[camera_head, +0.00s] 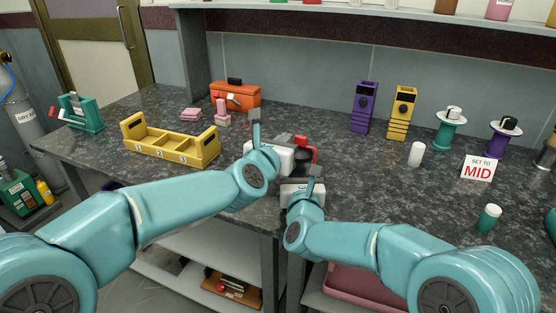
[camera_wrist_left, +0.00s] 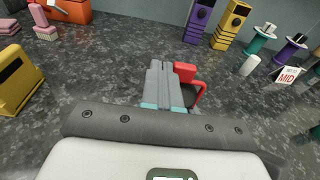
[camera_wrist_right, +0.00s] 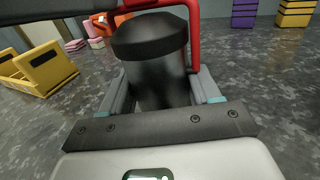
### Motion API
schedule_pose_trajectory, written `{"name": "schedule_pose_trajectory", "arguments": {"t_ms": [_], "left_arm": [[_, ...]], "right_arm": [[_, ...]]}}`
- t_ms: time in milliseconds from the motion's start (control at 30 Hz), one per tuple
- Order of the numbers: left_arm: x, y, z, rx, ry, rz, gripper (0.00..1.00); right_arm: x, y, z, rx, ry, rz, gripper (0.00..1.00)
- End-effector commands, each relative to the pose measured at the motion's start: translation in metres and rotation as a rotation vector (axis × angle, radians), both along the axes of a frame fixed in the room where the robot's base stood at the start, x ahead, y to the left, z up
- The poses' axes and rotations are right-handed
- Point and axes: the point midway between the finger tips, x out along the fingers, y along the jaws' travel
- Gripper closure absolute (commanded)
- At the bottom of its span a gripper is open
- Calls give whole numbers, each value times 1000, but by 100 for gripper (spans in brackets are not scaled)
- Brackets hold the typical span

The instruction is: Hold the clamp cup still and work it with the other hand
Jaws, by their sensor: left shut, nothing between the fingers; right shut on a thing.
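The clamp cup, a dark cylinder with a black top rim (camera_wrist_right: 150,62), stands upright between the fingers of my right gripper (camera_wrist_right: 160,85), which is shut on it. A red bent bar (camera_wrist_right: 193,38) rises beside the cup; in the head view its red top (camera_head: 308,143) shows above the dark cup. My left gripper (camera_wrist_left: 165,66) is shut and empty, with its fingertips beside the red block (camera_wrist_left: 185,70) at the top of the bar. Whether they touch the red part I cannot tell. In the left wrist view the cup is mostly hidden behind the left fingers.
A yellow numbered tray (camera_head: 160,148) and orange toolbox (camera_head: 240,96) stand left. Purple (camera_head: 362,108) and yellow (camera_head: 401,112) blocks, a white cylinder (camera_head: 416,154), spools and a "SET TO MID" sign (camera_head: 478,169) stand right.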

Motion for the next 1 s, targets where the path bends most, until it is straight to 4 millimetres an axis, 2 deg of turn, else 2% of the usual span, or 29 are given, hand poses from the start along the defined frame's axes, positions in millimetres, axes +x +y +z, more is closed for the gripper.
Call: {"name": "schedule_pose_trajectory", "arguments": {"t_ms": [233, 367, 800, 1000], "left_arm": [[0, 1, 3, -1, -6, 4, 100], [-10, 4, 10, -2, -7, 3, 100], [-92, 28, 67, -4, -4, 1, 100], [-108, 33, 77, -1, -2, 0, 100]], "right_arm": [[-1, 2, -1, -4, 3, 6, 76], [-1, 2, -1, -3, 3, 6, 76], [-1, 1, -2, -2, 4, 4, 77], [-1, 1, -2, -2, 4, 3, 77]]}}
